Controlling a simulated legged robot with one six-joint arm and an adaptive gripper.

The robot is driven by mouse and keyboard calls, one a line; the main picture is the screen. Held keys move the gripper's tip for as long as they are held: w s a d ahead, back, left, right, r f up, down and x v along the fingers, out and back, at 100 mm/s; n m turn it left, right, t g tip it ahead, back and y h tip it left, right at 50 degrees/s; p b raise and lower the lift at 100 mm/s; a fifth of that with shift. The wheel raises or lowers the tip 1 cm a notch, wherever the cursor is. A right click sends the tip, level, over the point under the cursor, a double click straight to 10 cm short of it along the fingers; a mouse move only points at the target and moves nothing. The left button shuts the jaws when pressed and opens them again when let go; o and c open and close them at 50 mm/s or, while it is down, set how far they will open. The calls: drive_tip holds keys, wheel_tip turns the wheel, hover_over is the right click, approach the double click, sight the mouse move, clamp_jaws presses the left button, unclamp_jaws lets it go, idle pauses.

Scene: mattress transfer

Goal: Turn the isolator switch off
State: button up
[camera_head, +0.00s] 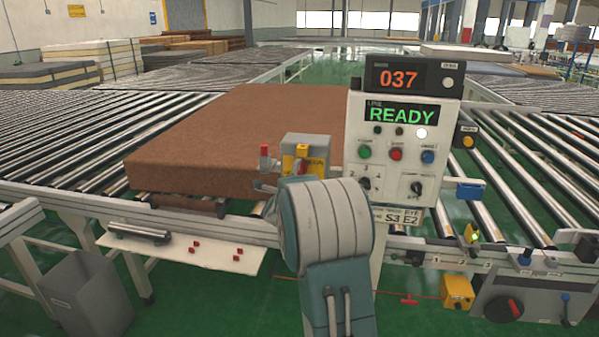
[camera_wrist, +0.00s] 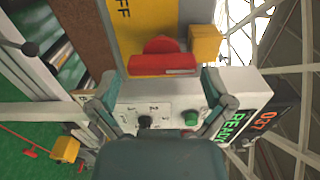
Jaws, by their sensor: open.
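The isolator switch appears to be the red handle (camera_wrist: 162,62) on a yellow plate (camera_wrist: 140,20) with partly visible "OFF" lettering in the wrist view. In the head view the yellow plate (camera_head: 303,152) is on a grey box left of the control panel, its lower part hidden by my arm. My gripper (camera_wrist: 168,82) is open, its fingers spread on either side of the red handle's near end. Contact cannot be told. In the head view my arm's wrist hides most of the gripper.
The control panel (camera_head: 397,145) reads READY, with buttons and knobs close to the right. A brown mattress (camera_head: 215,125) lies on the rollers behind. A grey bin (camera_head: 85,295) stands lower left.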

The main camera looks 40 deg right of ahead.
drive_tip(key=shift+x, duration=1.25)
drive_tip(key=shift+a, duration=0.1)
drive_tip(key=c, duration=0.8)
